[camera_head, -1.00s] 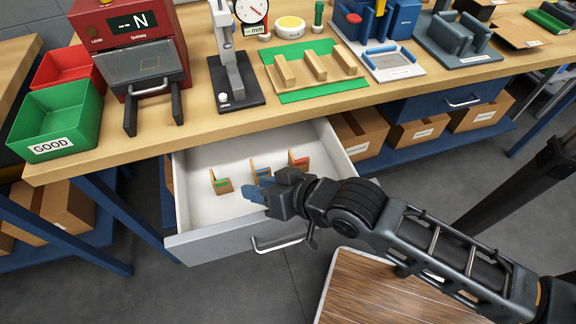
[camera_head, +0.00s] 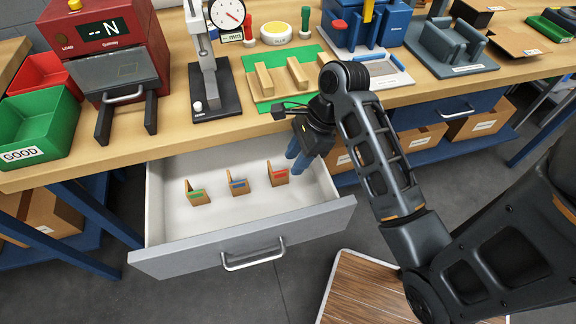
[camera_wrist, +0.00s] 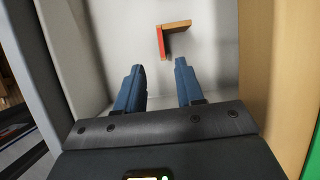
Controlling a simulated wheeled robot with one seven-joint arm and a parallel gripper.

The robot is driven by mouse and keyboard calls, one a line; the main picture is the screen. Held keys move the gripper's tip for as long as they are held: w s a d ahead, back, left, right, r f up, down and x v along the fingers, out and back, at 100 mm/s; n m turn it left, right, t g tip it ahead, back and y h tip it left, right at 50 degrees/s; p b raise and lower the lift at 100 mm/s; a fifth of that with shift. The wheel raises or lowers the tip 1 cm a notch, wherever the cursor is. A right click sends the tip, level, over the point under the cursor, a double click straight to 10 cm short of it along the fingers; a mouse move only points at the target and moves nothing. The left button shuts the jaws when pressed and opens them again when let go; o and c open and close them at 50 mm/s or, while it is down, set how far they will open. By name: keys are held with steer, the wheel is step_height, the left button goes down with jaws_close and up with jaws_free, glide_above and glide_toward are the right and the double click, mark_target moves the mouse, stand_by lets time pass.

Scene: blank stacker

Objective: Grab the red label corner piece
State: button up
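The red label corner piece (camera_head: 278,174) is a small wooden L-shaped piece with a red strip. It stands in the open drawer, rightmost of three corner pieces. In the wrist view the red label corner piece (camera_wrist: 174,38) lies just ahead of the fingertips, near the middle. My gripper (camera_head: 297,160) hangs over the right part of the drawer, just right of the red piece. In the wrist view my gripper (camera_wrist: 159,65) has its two blue fingers apart with nothing between them. The blue label piece (camera_head: 238,185) and green label piece (camera_head: 196,194) stand to the left.
The white drawer's front panel (camera_head: 245,240) and side walls surround the pieces. The wooden bench top (camera_head: 120,150) overhangs its back. A black test stand (camera_head: 214,100) and a green mat (camera_head: 262,103) with wooden blocks stand above. The drawer's front floor is clear.

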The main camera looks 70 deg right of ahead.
mark_target(286, 183)
steer(key=shift+w+f, duration=0.1)
steer(key=shift+f, duration=0.55)
steer(key=x, duration=0.6)
steer(key=shift+w+d+f+b, duration=0.1)
steer(key=shift+w+f+b, duration=0.1)
steer(key=shift+f+b, duration=0.1)
steer(key=shift+c, duration=0.2)
jaws_close()
